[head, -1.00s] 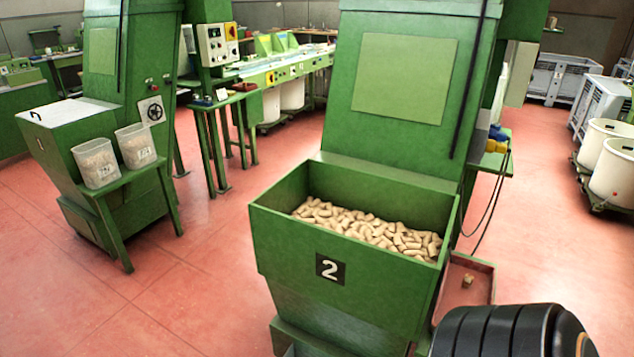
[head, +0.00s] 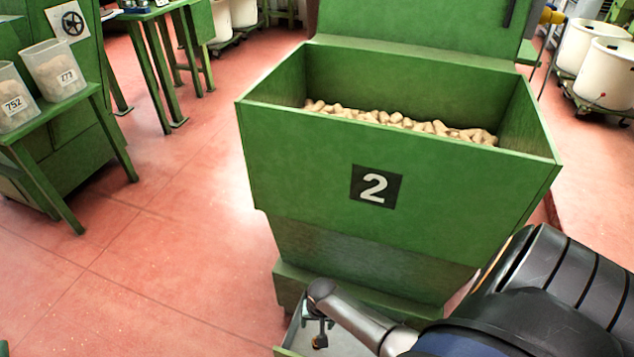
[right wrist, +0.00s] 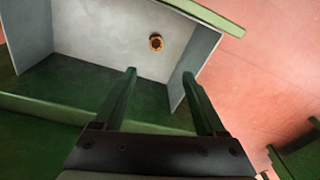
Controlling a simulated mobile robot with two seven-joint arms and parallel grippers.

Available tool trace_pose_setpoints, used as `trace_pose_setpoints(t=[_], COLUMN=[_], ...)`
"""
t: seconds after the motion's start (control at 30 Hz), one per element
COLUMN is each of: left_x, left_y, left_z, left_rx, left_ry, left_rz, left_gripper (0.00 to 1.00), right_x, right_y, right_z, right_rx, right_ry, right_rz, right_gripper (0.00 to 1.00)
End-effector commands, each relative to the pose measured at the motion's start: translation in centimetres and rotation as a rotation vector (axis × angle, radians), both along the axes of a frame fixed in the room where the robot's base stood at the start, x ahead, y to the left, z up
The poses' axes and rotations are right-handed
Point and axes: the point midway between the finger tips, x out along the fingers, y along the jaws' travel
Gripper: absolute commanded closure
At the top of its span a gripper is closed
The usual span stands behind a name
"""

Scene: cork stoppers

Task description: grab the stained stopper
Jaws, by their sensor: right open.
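One cork stopper (right wrist: 156,42) lies alone on the pale grey floor of a tray (right wrist: 100,35) in the right wrist view. It is brown with a dark ring-like end; whether this is a stain I cannot tell. In the head view a small brown spot, seemingly this stopper (head: 320,342), shows in the tray (head: 296,338) low at the machine's front. My right gripper (right wrist: 159,75) is open and empty, its fingertips apart from the stopper, which appears beyond the gap between them. In the head view the right gripper (head: 319,326) points down above the tray. My left gripper is out of view.
Many pale stoppers (head: 400,120) fill the green hopper marked 2 (head: 290,150), above the tray. The tray has grey side walls and a green rim (right wrist: 205,14). Two clear bins (head: 55,72) stand on a green table at left. The red floor (head: 150,260) there is open.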

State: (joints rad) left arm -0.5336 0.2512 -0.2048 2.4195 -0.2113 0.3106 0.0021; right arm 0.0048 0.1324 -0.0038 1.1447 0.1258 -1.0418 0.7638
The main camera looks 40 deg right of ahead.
Motion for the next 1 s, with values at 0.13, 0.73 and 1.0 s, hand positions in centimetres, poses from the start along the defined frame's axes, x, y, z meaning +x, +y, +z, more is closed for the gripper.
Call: trace_pose_setpoints(t=[0.13, 0.73, 1.0], left_x=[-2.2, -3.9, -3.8], left_y=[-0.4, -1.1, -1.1], left_z=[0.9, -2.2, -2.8], left_rx=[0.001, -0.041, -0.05], left_ry=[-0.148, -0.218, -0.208], left_rz=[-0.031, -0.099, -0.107], left_gripper=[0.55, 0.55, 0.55], right_x=[0.5, 0.6, 0.6], right_y=[-0.5, -0.6, -0.6], right_z=[-3.1, -10.3, -11.2], right_rx=[0.022, 0.032, 0.032], right_ry=[0.074, 0.108, 0.108], right_rz=[-0.116, -0.17, -0.169], right_gripper=[0.27, 0.27, 0.27])
